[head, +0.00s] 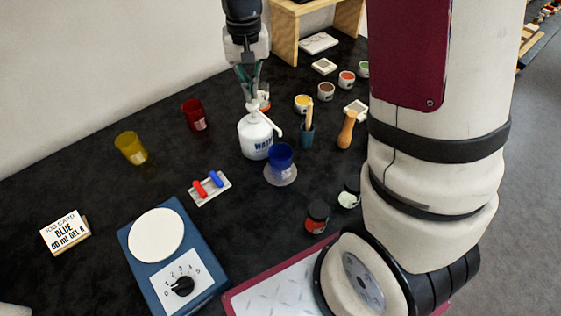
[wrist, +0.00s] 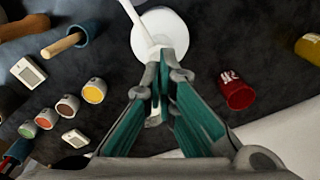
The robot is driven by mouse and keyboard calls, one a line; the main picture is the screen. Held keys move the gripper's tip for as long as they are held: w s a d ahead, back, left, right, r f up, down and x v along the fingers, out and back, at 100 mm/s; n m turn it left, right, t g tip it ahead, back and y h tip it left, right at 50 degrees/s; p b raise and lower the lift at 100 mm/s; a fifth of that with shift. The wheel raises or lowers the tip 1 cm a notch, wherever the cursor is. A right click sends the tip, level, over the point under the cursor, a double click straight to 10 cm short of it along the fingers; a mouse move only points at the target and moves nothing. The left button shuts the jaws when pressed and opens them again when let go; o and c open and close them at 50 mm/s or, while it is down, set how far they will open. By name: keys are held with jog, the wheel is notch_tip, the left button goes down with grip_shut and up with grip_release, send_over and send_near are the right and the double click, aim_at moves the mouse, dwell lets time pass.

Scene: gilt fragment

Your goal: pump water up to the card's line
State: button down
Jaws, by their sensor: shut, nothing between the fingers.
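The white pump bottle (head: 256,140), marked with letters that start "WAT", stands upright on the dark table, its spout pointing right. My gripper (head: 250,98) is shut and empty, pointing down right over the pump head. Whether the fingertips touch it cannot be told. In the wrist view the shut fingertips (wrist: 161,62) overlap the white bottle (wrist: 172,28). A blue translucent cup (head: 281,156) stands on a clear round dish (head: 284,178) below the spout's end. Its water level and any line cannot be made out. The job card (head: 64,232) at left reads "BLUE 60 ml GEL A".
A red cup (head: 194,114) and a yellow cup (head: 131,147) stand left of the bottle. A blue hotplate stirrer (head: 172,256), a small rack with red and blue pieces (head: 210,188) and jars (head: 317,216) lie in front. Several paint pots (head: 326,91) stand behind right.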

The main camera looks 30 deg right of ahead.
jog(key=shift+f+b, duration=0.5)
jog(key=shift+f, duration=1.15)
jog(key=shift+r, duration=0.15)
jog(key=shift+r+p, duration=0.95)
jog(key=shift+r, duration=0.6)
jog(key=shift+f, duration=0.1)
